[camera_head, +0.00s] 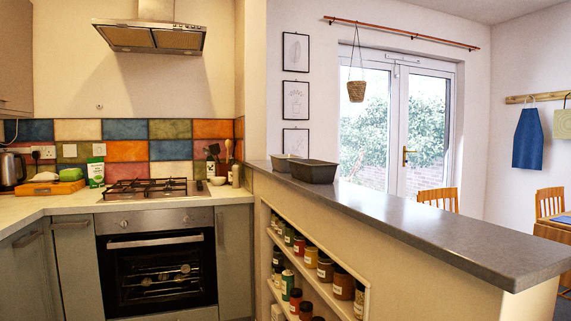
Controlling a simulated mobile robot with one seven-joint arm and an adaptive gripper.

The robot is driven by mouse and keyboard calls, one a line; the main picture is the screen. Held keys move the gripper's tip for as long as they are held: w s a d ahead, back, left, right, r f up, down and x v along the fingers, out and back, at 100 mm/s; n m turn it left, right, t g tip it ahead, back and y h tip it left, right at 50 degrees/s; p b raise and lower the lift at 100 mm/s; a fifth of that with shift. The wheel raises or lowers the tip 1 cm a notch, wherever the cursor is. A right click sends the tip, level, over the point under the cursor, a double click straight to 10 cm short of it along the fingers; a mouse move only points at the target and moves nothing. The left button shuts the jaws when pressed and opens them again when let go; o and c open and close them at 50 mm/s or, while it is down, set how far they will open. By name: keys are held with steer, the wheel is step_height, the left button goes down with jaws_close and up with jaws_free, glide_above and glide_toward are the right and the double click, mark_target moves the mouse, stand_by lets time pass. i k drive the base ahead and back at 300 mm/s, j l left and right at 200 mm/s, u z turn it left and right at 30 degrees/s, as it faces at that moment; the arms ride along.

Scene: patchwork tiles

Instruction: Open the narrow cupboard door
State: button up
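A narrow grey cupboard door (78,275) stands just left of the oven, below the worktop. It looks shut and has a bar handle (70,224) across its top. Another narrow grey front (237,265) is on the right of the oven and also looks shut. I cannot tell from this view which of the two is the narrow cupboard door meant. My gripper is not in view.
The oven (160,270) is shut, with a hob (155,188) above it. Another grey cupboard front (25,275) is at the far left. A half wall with a dark counter (430,220) and open shelves of jars (325,268) bounds the right side.

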mark_target(232, 227)
steer(key=i+j, duration=0.2)
steer(key=i+j+z, duration=0.15)
steer(key=j, duration=0.25)
steer(key=i+j, duration=0.15)
steer(key=j, duration=0.2)
steer(key=i+j+z, duration=0.15)
steer(key=j, duration=0.2)
steer(key=i+j+z, duration=0.3)
steer(key=i+j, duration=0.4)
steer(key=i, duration=0.25)
steer(key=i+j+z, duration=0.35)
steer(key=i+j, duration=0.55)
